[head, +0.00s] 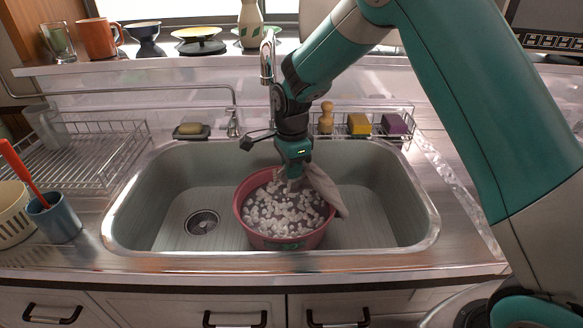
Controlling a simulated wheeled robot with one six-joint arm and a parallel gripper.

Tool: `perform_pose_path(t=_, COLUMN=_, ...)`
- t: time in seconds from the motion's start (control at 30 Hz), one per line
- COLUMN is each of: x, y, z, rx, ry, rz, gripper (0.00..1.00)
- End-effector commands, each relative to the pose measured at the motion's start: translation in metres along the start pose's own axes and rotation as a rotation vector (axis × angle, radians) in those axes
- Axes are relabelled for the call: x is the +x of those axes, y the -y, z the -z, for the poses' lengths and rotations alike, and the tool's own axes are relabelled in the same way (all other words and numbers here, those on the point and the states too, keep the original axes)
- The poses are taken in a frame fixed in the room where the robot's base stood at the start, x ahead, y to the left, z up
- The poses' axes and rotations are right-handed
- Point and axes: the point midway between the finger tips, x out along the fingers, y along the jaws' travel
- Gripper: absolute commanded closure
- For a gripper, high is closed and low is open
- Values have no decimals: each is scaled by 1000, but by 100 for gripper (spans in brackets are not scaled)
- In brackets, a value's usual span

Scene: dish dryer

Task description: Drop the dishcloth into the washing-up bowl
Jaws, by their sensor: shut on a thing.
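The washing-up bowl (241,224) is pinkish red and stands in the steel sink, with white foam on dark water inside it. My gripper (296,178) points down over the far right part of the bowl and is shut on the dishcloth. The dishcloth (324,188) is grey-beige and hangs from the gripper to the right, over the bowl's right rim. I cannot tell whether its lower end touches the rim or the foam. The fingertips are small and partly hidden by the cloth.
The tap (267,58) rises behind the bowl, close to my arm. A wire rack (90,150) stands left of the sink. A blue cup (54,217) stands at the front left. A wire caddy with a brush (326,118) and sponges lines the back. The sink floor left of the bowl is clear.

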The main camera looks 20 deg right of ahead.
Motion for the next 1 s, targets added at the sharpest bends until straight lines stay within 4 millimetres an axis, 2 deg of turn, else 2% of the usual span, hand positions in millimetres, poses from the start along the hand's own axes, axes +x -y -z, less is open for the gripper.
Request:
perform_pose_path(t=0.03, x=14, y=0, z=0, rx=0, ry=0, rz=-1, gripper=100)
perform_pose_path(t=0.2, x=32, y=0, z=0, rx=-1, ry=0, rz=0, gripper=100)
perform_pose_path(t=0.57, x=35, y=0, z=0, rx=-1, ry=0, rz=0, gripper=100)
perform_pose_path(t=0.6, x=35, y=0, z=0, rx=-1, ry=0, rz=0, gripper=81)
perform_pose_path(t=0.7, x=35, y=0, z=0, rx=-1, ry=0, rz=0, gripper=58)
perform_pose_path(t=0.9, x=35, y=0, z=0, rx=-1, ry=0, rz=0, gripper=58)
perform_pose_path(t=1.0, x=35, y=0, z=0, rx=-1, ry=0, rz=0, gripper=35)
